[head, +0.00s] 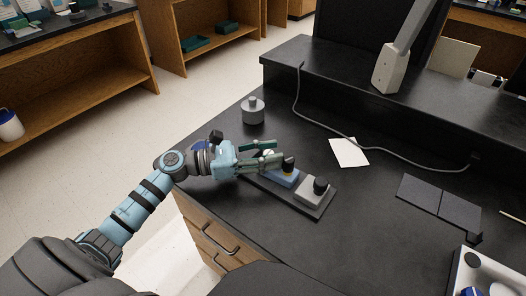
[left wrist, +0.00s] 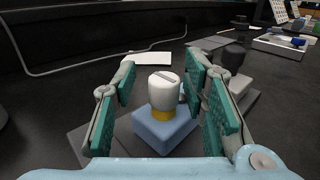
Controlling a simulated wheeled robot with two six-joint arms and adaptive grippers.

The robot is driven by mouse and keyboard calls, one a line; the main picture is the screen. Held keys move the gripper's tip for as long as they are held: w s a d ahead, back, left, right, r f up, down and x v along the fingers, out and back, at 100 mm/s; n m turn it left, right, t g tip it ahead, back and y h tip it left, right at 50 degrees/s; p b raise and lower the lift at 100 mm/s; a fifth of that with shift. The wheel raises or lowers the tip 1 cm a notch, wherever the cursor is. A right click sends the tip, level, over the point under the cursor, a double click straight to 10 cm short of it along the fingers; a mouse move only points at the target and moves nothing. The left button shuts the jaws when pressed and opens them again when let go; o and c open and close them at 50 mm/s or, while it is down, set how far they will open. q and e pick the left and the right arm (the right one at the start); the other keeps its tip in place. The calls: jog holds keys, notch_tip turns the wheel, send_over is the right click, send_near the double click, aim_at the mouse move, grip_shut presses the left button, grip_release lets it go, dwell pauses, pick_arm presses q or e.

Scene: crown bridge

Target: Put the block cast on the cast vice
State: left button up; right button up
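A blue block (head: 283,177) with a gold band and a pale upright piece on top, likely the block cast, stands on a dark flat base (head: 322,209). It also shows in the left wrist view (left wrist: 165,134). My left gripper (head: 279,152) is open, its green-padded fingers on either side of the pale piece, with gaps visible in the left wrist view (left wrist: 162,88). A light grey block (head: 312,195) with a black knob stands at the other end of the base. I cannot tell for certain which part is the cast vice. My right gripper is out of view.
A grey round weight-like object (head: 253,111) stands behind the gripper. A white paper (head: 348,152), a cable, dark flat panels (head: 438,199) and a pale tray (head: 464,262) lie to the right. A raised ledge (head: 310,58) bounds the back.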

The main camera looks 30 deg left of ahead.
pick_arm(q)
jog(key=v, duration=0.3)
jog(key=p+v, duration=0.1)
jog(key=v, duration=0.3)
jog(key=p+v, duration=0.1)
jog(key=v, duration=0.3)
jog(key=shift+a+r, duration=0.15)
jog(key=shift+r, duration=0.1)
jog(key=shift+s+a, duration=0.2)
jog(key=shift+s, duration=0.05)
jog(key=shift+a+f, duration=0.1)
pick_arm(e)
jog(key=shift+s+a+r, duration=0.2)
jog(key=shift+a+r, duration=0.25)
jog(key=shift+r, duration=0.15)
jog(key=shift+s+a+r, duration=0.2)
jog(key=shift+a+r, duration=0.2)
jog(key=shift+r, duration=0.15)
